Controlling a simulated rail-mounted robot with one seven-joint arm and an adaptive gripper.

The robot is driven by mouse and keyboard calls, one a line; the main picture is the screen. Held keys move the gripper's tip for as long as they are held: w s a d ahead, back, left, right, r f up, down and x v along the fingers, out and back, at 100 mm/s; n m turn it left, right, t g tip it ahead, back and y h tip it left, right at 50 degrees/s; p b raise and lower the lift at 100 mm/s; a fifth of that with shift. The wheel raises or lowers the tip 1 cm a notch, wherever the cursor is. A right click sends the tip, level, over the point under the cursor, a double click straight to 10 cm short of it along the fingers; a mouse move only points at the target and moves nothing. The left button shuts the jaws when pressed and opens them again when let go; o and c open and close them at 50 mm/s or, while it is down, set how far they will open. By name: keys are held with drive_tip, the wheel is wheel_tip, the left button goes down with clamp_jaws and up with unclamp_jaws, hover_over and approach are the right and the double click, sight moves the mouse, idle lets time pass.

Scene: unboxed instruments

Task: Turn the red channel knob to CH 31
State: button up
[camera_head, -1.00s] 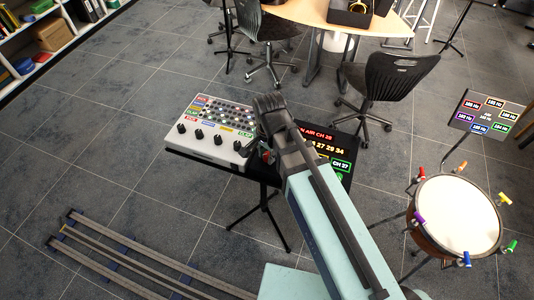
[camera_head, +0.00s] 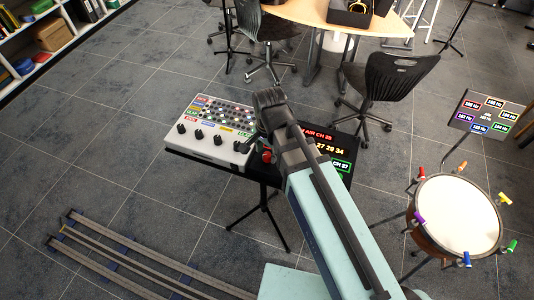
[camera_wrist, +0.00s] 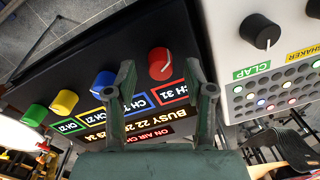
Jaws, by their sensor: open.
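The red channel knob (camera_wrist: 159,68) is on the dark radio panel (camera_wrist: 85,55), with a white pointer line on its face. A red-framed label (camera_wrist: 172,92) beside it appears to read CH 31. In the wrist view my gripper (camera_wrist: 158,73) is open, one finger to each side of the knob; clear gaps show and I see no contact. In the head view the red knob (camera_head: 266,156) shows just below my gripper (camera_head: 250,143). The panel's ON AIR and BUSY lines (camera_wrist: 155,124) are partly covered by my fingers.
Blue (camera_wrist: 103,82), yellow (camera_wrist: 64,102) and green (camera_wrist: 34,115) knobs stand in a row beside the red one. A white drum machine (camera_head: 213,130) with black knobs adjoins the panel. A drum (camera_head: 458,215) stands to the right.

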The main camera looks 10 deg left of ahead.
sight(268, 156)
wheel_tip(268, 156, up, 10)
drive_tip(key=shift+d, duration=0.15)
idle(0.3)
drive_tip(key=shift+s, duration=0.1)
